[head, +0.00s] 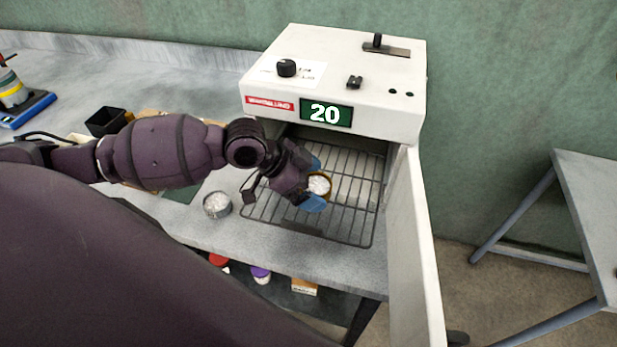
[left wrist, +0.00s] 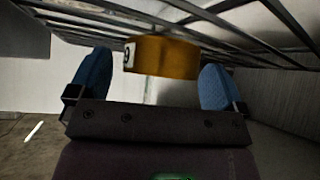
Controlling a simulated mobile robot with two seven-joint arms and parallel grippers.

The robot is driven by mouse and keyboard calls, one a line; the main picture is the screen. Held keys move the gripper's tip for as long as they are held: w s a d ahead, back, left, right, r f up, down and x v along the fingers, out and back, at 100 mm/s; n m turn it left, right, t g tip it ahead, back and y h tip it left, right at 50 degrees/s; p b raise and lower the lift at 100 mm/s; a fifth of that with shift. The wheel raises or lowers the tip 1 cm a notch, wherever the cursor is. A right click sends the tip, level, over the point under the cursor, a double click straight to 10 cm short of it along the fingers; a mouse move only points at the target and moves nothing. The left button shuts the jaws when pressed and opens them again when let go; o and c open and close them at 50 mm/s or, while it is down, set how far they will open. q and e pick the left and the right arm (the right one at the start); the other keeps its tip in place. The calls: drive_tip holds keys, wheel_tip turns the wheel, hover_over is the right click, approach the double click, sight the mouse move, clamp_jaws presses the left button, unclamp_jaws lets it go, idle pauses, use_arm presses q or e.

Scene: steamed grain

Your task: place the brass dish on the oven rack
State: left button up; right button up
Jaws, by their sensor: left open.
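The brass dish (head: 329,193) holds white grain and sits over the oven rack (head: 352,217), inside the open oven. In the left wrist view the dish (left wrist: 163,57) appears against the rack bars (left wrist: 250,40), with that picture seemingly upside down. My left gripper (head: 316,184) is open, its blue fingers on either side of the dish. In the left wrist view the gripper (left wrist: 155,80) shows a gap between each finger and the dish. My right gripper is not in view.
The white oven (head: 338,65) shows 20 on its display, and its door (head: 413,250) stands open at the right. A silver dish of white grain (head: 217,205) stands on the counter (head: 245,235) left of the rack. A black container (head: 106,121) stands farther left.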

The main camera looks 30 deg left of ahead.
use_arm(q)
drive_tip(key=shift+s+a+r, duration=0.1)
drive_tip(key=shift+a+r, duration=0.15)
drive_tip(key=shift+r, duration=0.15)
drive_tip(key=v, duration=1.1)
drive_tip(key=shift+p, duration=0.4)
drive_tip(key=shift+r, duration=0.15)
drive_tip(key=shift+s, duration=0.1)
